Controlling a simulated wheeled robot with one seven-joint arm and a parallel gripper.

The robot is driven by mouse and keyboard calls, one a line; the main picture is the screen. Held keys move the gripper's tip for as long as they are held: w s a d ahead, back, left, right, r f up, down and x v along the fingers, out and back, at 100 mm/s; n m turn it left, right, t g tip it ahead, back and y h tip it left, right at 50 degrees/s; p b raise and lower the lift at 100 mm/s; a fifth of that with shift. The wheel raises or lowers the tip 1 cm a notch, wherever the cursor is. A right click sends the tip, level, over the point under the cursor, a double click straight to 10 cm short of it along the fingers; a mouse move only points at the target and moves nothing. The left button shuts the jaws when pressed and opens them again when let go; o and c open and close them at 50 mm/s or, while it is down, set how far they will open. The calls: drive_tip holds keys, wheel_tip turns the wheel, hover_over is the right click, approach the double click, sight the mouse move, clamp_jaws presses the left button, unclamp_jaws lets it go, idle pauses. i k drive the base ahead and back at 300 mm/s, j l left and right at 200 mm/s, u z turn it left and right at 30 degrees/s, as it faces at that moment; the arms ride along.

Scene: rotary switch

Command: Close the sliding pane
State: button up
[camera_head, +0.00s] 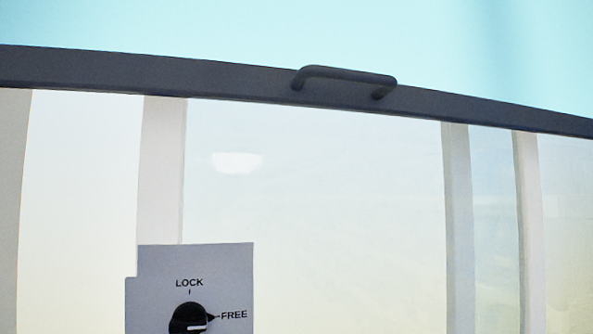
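A glass sliding pane (320,220) fills much of the head view below a dark grey rail (200,78). A dark bar handle (345,76) is fixed on that rail, right of centre. A grey plate (150,290) at the bottom left carries the words LOCK and FREE. A black rotary knob (187,318) sits on the plate, cut off by the bottom edge. Its pointer tip is on the right, towards FREE. I cannot tell how far the pane is open. My gripper is not in view.
Pale vertical bars (160,170) stand at the left, and more (458,220) show at the right, seen at or through the glass. Above the rail is a plain light-blue area. Nothing stands in front of the handle.

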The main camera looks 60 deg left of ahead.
sight(169, 272)
drive_tip(key=u, duration=1.15)
